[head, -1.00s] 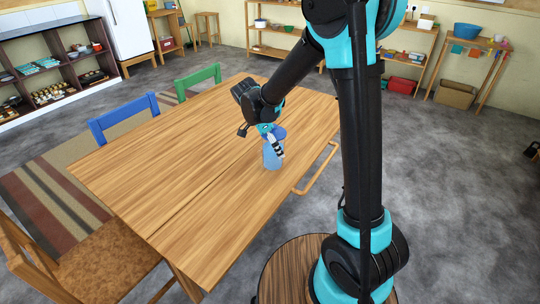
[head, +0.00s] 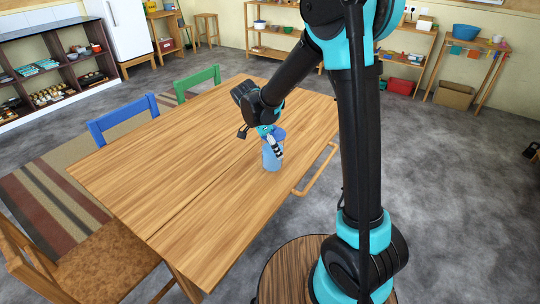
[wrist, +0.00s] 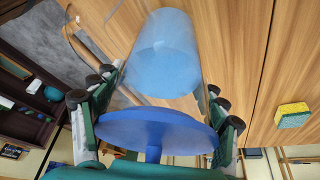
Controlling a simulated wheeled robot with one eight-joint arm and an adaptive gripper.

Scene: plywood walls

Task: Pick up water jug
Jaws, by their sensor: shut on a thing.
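The water jug (head: 272,159) is a light blue translucent vessel with a darker blue top, upright near the right long edge of the wooden table (head: 200,160). My gripper (head: 273,143) reaches down over its upper part, and one striped finger lies against the near side. In the wrist view the jug's pale body (wrist: 163,60) and its round blue top (wrist: 155,131) sit between the two fingers of my gripper (wrist: 158,108), which is shut on it. I cannot tell whether the jug's base touches the table.
A yellow and green sponge (wrist: 292,114) shows at the right of the wrist view. A blue chair (head: 125,117), a green chair (head: 197,79) and a brown chair (head: 80,265) stand around the table. Most of the tabletop is clear.

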